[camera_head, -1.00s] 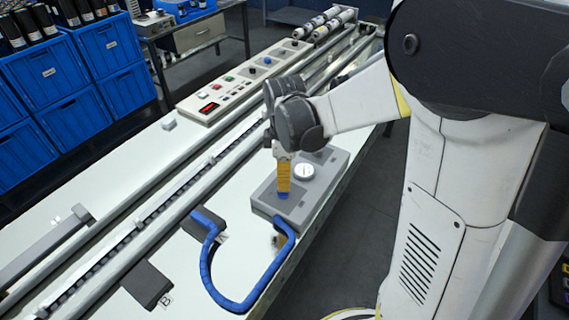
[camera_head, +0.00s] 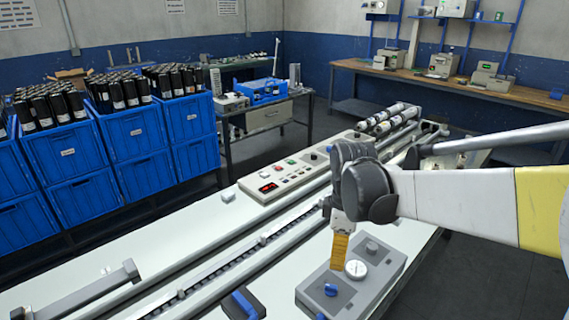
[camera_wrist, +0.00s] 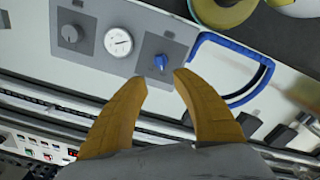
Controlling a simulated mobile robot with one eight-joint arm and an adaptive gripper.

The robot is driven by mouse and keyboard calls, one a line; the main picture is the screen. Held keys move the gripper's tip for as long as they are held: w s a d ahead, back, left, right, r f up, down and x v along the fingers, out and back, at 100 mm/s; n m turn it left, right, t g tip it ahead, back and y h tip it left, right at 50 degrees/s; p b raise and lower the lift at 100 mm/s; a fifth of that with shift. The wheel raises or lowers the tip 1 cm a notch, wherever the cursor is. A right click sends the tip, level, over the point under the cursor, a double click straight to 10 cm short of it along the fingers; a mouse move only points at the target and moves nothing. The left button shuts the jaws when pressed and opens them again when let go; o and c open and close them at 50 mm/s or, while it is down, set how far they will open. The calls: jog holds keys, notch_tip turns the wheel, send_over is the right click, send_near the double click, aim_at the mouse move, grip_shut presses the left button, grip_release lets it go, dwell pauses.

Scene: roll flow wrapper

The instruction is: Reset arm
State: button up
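My gripper (camera_wrist: 160,80) shows two yellow fingers in the wrist view, spread apart with nothing between them. In the head view my gripper (camera_head: 337,268) points down above the grey control box. The grey control box (camera_head: 381,282) carries a blue knob (camera_head: 331,290), a round white dial and a grey knob (camera_head: 372,247). In the wrist view the blue knob (camera_wrist: 161,62) lies just beyond the fingertips, between and ahead of them; the white gauge (camera_wrist: 118,42) is beside it. The fingers appear apart from the knob.
A long white machine table (camera_head: 165,247) with rails runs diagonally. A button panel (camera_head: 285,174) with a red display is behind. Blue crates (camera_head: 135,130) with black cylinders stand at left. A workbench (camera_head: 440,80) stands at the back right.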

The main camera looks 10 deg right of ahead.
jog(key=s+r+m+t, duration=0.4)
jog(key=s+m+t, duration=0.3)
jog(key=s+m, duration=0.5)
jog(key=shift+s+a+r+m, duration=0.25)
jog(key=shift+r+m, duration=0.1)
jog(key=shift+m, duration=0.25)
